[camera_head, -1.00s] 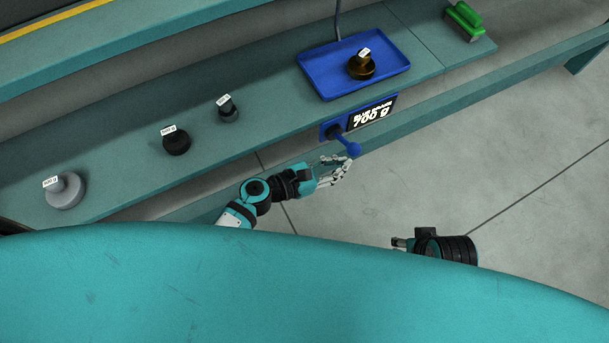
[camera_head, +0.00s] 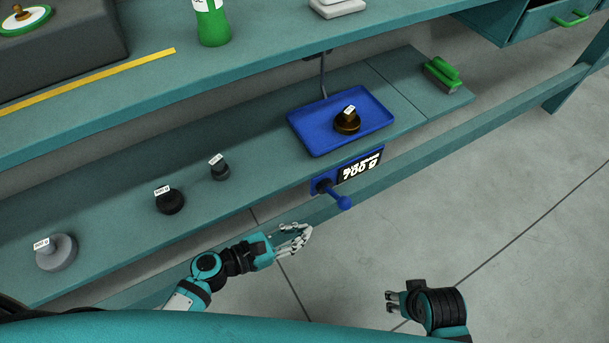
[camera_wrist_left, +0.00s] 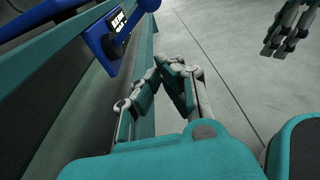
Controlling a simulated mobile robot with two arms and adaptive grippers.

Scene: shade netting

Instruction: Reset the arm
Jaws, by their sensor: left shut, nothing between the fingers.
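My left gripper (camera_head: 303,236) hangs in front of the lower shelf, below and left of the blue lever knob (camera_head: 343,202) and clear of it. In the left wrist view its fingertips (camera_wrist_left: 165,68) come together with nothing between them. My right gripper (camera_head: 390,302) is at the lower right over the floor, touching nothing. It also shows at the top right of the wrist view (camera_wrist_left: 287,33); its finger gap is unclear.
On the lower shelf (camera_head: 110,235) stand a light grey weight (camera_head: 56,252), a black weight (camera_head: 169,202) and a small dark grey weight (camera_head: 220,169). A green-handled brush (camera_head: 443,75) lies at its right end. A green bottle (camera_head: 211,24) stands on the upper shelf. Open floor lies right.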

